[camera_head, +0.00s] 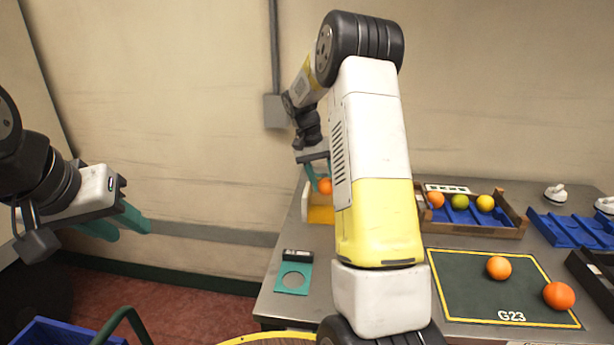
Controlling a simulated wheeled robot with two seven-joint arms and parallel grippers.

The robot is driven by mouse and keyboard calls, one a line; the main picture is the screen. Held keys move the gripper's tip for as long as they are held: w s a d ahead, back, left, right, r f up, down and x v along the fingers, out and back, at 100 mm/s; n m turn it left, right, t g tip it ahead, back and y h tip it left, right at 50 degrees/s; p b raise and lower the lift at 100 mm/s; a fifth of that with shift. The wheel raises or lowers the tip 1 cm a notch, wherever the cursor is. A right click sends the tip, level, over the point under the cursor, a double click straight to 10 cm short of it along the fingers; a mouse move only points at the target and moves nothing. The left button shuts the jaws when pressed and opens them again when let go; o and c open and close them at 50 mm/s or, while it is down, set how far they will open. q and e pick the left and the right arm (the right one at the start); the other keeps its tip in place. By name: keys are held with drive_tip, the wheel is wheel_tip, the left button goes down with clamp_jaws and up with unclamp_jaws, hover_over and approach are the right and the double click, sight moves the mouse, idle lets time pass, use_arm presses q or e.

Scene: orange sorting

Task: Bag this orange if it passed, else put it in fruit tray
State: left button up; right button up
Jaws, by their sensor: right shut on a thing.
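My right gripper (318,172) is shut on an orange (325,187), holding it at the back left of the table above a yellow and wooden box (320,214). My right forearm hides part of that area. My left gripper (112,226) is empty and looks open, off the table's left side. A wooden fruit tray (514,231) with blue liners stands at the back right, holding an orange, a green fruit and a yellow fruit. A blue container (60,333) with a green handle (128,318) shows at the bottom left; I cannot tell if it is the bag.
A teal card with a round hole (281,283) lies at the table's left. Blue trays (560,233) and white-topped items (555,194) stand at the far right.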

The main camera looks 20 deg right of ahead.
sight(324, 192)
drive_tip(key=shift+f, duration=1.9)
drive_tip(key=o, duration=1.5)
drive_tip(key=shift+r, duration=0.1)
drive_tip(key=shift+r, duration=3.95)
